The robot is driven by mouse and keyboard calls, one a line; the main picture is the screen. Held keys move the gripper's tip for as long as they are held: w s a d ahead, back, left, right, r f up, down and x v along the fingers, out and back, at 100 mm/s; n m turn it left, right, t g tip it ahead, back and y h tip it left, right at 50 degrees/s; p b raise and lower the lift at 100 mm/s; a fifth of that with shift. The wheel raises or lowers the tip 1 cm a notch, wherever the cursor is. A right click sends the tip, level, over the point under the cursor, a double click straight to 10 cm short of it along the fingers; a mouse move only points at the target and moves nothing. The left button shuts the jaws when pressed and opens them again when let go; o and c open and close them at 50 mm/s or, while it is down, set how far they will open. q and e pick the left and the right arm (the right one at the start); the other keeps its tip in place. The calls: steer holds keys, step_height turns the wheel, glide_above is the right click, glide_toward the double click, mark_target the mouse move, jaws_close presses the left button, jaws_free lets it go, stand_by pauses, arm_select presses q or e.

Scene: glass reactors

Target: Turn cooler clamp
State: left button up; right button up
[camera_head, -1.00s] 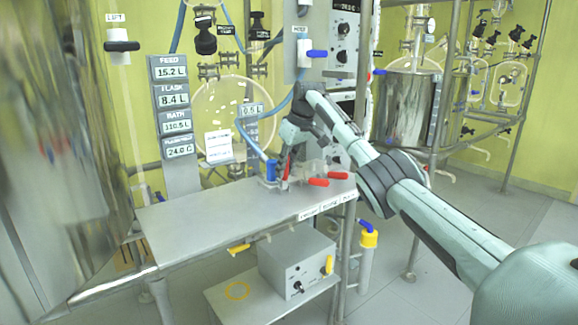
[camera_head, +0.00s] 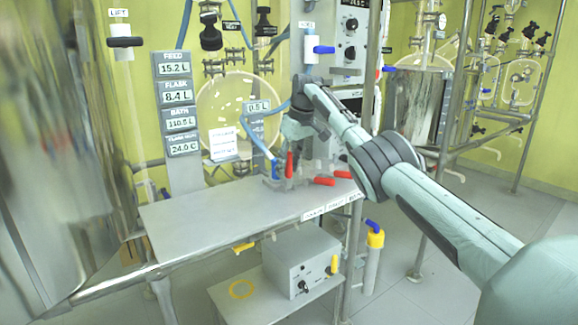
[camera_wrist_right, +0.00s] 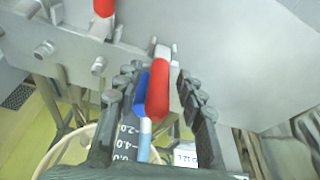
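Several small clamps with coloured handles sit at the back right of the steel table. One red handle (camera_head: 289,165) stands upright beside a blue handle (camera_head: 274,169); two more red handles (camera_head: 323,181) (camera_head: 342,174) lie flat to their right. I cannot tell which is the cooler clamp; the edge labels are too small to read surely. My right gripper (camera_head: 287,150) points down at the upright red handle. In the right wrist view the open fingers (camera_wrist_right: 158,80) stand either side of this red handle (camera_wrist_right: 158,92), with gaps visible and the blue handle (camera_wrist_right: 141,92) behind it. My left gripper is not in view.
The steel table (camera_head: 215,215) is bare at its front and left. A blue hose (camera_head: 256,140) runs down close beside the gripper. A round glass vessel (camera_head: 238,105) and display panels (camera_head: 177,105) stand behind. A grey box (camera_head: 300,268) sits on the lower shelf.

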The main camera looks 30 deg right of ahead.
steer(key=shift+r, duration=0.1)
steer(key=v, duration=1.2)
stand_by(0.4)
